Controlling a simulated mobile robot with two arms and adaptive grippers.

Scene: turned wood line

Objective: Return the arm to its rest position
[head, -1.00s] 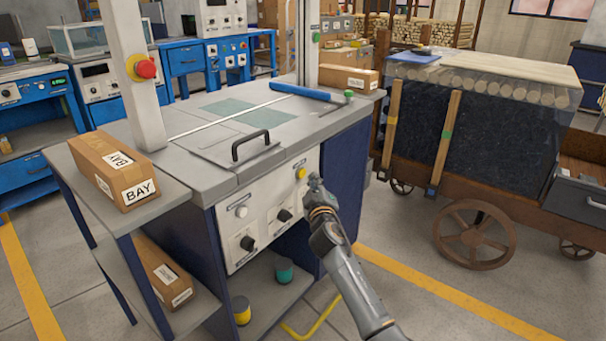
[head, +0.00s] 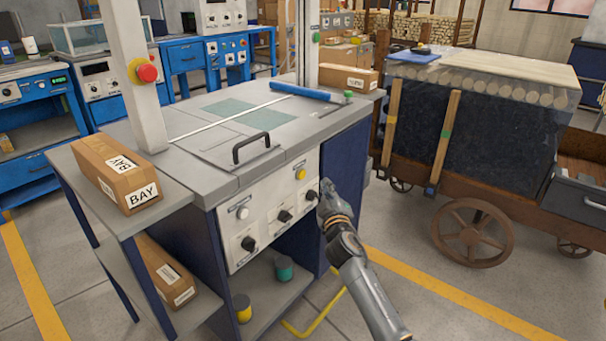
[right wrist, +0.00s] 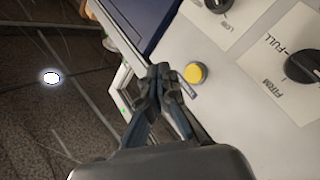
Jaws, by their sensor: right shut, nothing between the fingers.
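My right gripper (head: 326,187) is shut and empty. In the head view it is just off the right end of the light control panel (head: 270,211) on the front of the grey-topped machine. In the right wrist view the closed fingertips (right wrist: 165,76) show beside a yellow button (right wrist: 195,73), with a black knob (right wrist: 304,66) further right. The yellow button also shows in the head view (head: 300,174), left of and above the gripper. No contact with the panel can be made out. My left gripper is not in view.
A carton marked BAY (head: 118,172) lies on the side shelf at left. A loaded wooden cart (head: 480,205) stands at right. Between machine and cart is open floor with a yellow line (head: 440,295). A red stop button (head: 147,73) sits on the white post.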

